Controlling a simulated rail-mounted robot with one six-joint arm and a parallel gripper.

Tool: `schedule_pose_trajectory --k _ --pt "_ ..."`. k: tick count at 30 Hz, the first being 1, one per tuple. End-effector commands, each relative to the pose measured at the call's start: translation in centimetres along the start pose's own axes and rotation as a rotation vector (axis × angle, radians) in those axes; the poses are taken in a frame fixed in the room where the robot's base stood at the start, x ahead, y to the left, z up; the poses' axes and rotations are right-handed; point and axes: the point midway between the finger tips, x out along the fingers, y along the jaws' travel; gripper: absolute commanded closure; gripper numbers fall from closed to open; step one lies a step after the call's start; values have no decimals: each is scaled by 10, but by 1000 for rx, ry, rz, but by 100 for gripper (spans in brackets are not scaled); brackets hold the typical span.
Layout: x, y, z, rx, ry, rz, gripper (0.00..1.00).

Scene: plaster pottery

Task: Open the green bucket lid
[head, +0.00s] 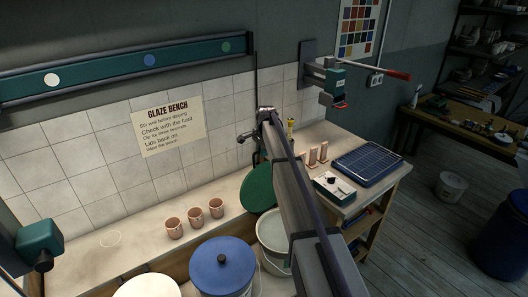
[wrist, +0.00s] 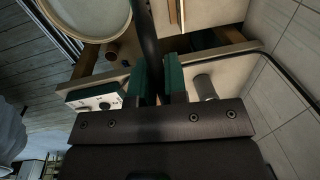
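The green lid (head: 257,190) stands steeply on edge behind the bucket (head: 272,240), clear of its mouth. The bucket is open, with pale liquid inside; its round rim (wrist: 78,38) shows at the upper left of the wrist view. My gripper (wrist: 160,78) has its two green fingers close together around a thin dark strip, which looks like the lid seen edge-on. In the head view my arm covers the fingertips and part of the lid. I cannot tell whether the lid touches the bucket or the bench.
A blue-lidded bucket (head: 222,270) and a white-lidded one (head: 147,287) stand to the left. Several clay cups (head: 195,217) line the bench behind. A white control box (head: 334,188) and a blue rack (head: 368,164) are at right. The tiled wall (head: 80,195) is close behind.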

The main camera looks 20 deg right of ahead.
Motion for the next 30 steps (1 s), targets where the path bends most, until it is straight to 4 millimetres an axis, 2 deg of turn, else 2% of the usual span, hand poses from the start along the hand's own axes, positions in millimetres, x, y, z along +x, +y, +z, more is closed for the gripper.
schedule_pose_trajectory --k 1,7,14,17,20,27,30 --pt "0 0 0 0 0 0 82" --pt "0 0 0 1 -1 0 63" --pt "-1 0 0 1 -1 0 63" --pt "-9 0 0 1 -1 0 63" --pt "-26 0 0 1 -1 0 63" --pt "-87 -1 0 1 -1 0 63" --pt "-105 -1 0 2 -1 0 63"
